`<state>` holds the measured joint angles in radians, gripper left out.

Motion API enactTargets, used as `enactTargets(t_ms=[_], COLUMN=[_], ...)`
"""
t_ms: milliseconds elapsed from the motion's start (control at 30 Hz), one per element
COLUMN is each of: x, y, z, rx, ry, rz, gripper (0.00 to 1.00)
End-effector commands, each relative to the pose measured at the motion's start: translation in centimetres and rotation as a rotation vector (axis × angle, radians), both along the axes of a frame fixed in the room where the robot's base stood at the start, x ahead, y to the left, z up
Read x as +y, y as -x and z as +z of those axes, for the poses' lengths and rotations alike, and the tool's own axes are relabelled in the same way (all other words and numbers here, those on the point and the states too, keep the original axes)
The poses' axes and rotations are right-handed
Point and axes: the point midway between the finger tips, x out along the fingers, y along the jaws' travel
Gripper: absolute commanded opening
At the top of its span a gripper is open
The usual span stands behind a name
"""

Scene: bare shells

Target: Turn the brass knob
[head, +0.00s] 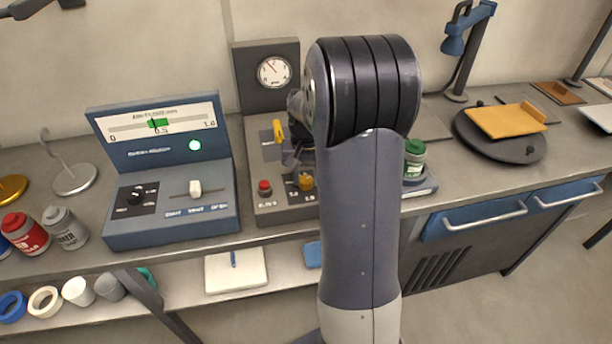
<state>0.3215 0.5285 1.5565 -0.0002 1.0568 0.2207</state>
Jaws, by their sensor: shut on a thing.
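The brass knob (305,182) sits on the sloped front of a grey control box, beside a dark marked dial plate. My arm hides part of the box and the area right of the knob. My gripper (296,166) reaches down from behind my arm to the knob and is shut on it. The fingertips are small and partly hidden, so the exact contact is hard to see.
A red button (264,187) and a yellow lever (278,131) are on the same box, close to my gripper. A round gauge (273,72) stands behind. A blue meter console (170,215) is left; a green-capped jar (414,158) is right of my arm.

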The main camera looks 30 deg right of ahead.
Motion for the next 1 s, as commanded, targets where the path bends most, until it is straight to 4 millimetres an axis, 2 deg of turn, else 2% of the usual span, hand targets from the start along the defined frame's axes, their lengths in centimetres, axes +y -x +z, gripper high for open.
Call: enactTargets(t_ms=[300,333,600,867,1000], x=[0.0,0.0,0.0,0.0,0.0], y=[0.0,0.0,0.0,0.0,-0.1], z=[0.0,0.0,0.0,0.2,1.7], rx=[-0.001,-0.001,0.0,-0.001,-0.005], ry=[0.001,0.001,0.0,0.001,0.002], rz=[-0.001,0.0,0.0,0.0,0.0], gripper=[0.11,0.34,0.55,0.55,0.55])
